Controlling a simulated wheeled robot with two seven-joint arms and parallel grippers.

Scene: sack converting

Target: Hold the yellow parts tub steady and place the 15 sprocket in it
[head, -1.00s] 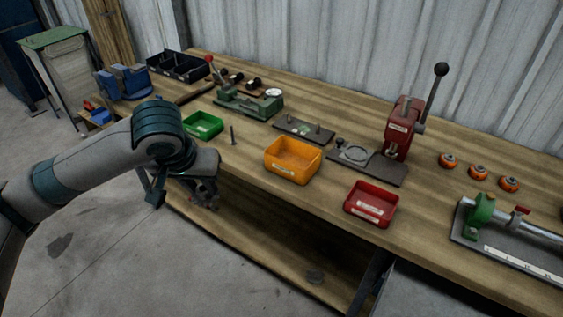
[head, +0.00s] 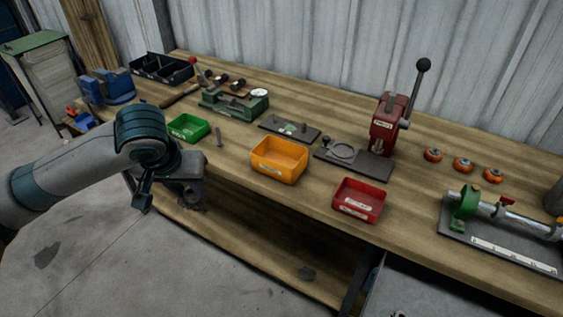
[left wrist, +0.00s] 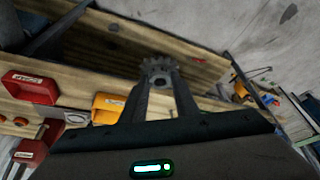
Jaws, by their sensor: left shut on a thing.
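The yellow parts tub (head: 279,162) is an orange-yellow open bin near the front edge of the bench, upright, and looks empty. It also shows in the left wrist view (left wrist: 106,108), partly behind a finger. My left gripper (head: 190,197) is at the bench's front edge, left of the tub and apart from it. In the left wrist view its fingers are shut on a dark toothed sprocket (left wrist: 158,69). Any number on the sprocket cannot be read. In the head view the sprocket is hard to make out. My right gripper is not in view.
A green bin (head: 188,127) and an upright bolt (head: 219,137) stand left of the tub. A red bin (head: 360,201) stands to its right.

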